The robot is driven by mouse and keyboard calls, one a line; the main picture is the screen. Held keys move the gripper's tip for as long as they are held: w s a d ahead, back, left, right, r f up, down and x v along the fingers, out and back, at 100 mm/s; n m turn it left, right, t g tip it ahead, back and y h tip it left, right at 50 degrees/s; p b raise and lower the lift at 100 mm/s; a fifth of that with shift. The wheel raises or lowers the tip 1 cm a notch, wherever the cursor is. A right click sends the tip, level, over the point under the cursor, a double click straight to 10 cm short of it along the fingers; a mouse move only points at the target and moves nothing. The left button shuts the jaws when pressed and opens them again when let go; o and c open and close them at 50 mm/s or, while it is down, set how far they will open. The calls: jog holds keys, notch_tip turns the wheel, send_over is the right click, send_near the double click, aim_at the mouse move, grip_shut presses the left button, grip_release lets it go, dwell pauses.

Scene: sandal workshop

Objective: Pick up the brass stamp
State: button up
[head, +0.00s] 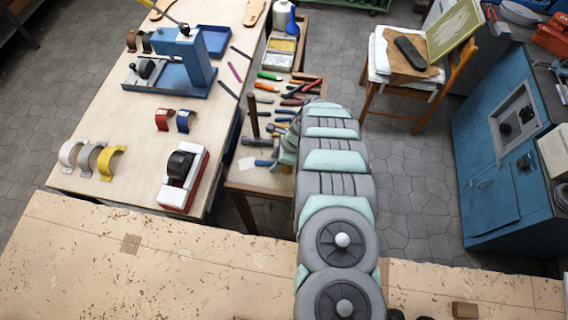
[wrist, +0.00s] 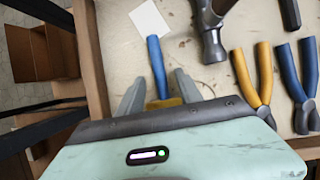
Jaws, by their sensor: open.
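In the wrist view, a blue rod-like handle (wrist: 156,60) lies on the tool table, with a brass-yellow piece (wrist: 166,102) at its near end. This looks like the brass stamp, but my gripper's body hides its lower part, so I cannot be sure. My gripper (wrist: 160,82) is open, with one finger on each side of the blue handle. I cannot tell how far above the table the fingertips are. In the head view, a blue handle (head: 265,163) shows at the near end of the tool table, and my arm hides the gripper there.
A white card (wrist: 150,18) lies beyond. The tool table's wooden edge (wrist: 91,60) runs close on the left. Several more tools lie further back.

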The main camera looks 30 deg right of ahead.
jog(key=shift+w+a+f, duration=0.1)
jog(key=shift+f, duration=0.15)
grip_shut()
dwell(0.3)
dwell(0.9)
